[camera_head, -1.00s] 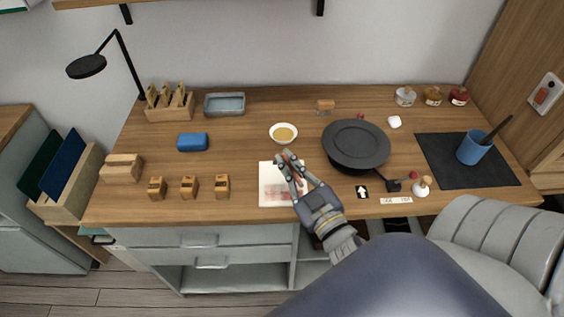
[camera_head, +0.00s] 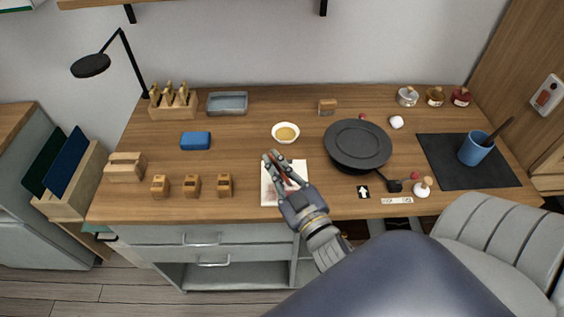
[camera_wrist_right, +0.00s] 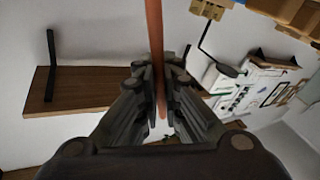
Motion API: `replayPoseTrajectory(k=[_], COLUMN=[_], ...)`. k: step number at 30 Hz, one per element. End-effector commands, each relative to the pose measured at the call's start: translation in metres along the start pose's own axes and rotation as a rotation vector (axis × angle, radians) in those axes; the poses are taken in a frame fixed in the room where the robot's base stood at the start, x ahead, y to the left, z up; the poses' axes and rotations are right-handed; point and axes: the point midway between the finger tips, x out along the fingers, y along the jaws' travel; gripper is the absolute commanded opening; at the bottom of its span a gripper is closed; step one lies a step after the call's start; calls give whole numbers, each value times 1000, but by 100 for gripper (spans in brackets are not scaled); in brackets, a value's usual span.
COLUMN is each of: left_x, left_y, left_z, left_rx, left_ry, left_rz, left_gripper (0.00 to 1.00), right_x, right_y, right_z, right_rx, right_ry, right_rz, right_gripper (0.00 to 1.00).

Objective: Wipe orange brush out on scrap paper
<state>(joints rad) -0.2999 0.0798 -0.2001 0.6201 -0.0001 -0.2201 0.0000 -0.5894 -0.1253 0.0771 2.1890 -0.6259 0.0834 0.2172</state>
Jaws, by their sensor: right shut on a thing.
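The scrap paper (camera_head: 269,196) lies near the front edge of the table, with faint reddish marks on it. My right gripper (camera_head: 272,158) is over the paper's upper part, coming from the lower right. It is shut on the orange brush, whose orange-red handle (camera_wrist_right: 154,40) stands between the fingers in the right wrist view. The brush tip is hidden, so I cannot tell whether it touches the paper. My left gripper is not in view.
A bowl with golden contents (camera_head: 286,133) stands just behind the paper. A black round pan-like dish (camera_head: 357,146) is to the right. Several small wooden blocks (camera_head: 192,186) stand to the left. A blue cup (camera_head: 475,149) sits on a dark mat (camera_head: 447,174).

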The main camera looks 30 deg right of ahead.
Motion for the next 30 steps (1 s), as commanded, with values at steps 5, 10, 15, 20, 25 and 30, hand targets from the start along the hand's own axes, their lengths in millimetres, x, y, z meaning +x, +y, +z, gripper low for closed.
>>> replayPoseTrajectory(k=[5,10,15,20,25,30], left_x=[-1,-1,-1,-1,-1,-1], left_y=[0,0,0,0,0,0], left_z=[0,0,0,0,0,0], left_rx=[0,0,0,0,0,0], left_ry=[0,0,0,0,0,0], left_rz=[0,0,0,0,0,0], left_gripper=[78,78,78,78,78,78], right_x=[5,7,10,16,18,22], right_y=[-11,-14,-21,-30,-33,-39], right_z=[-3,-4,-6,-9,-10,-12], right_rx=[3,1,4,8,8,9], right_ry=[-1,-1,-1,-1,-1,-3], right_rz=[0,-1,0,4,4,5], right_gripper=[0,0,0,0,0,0])
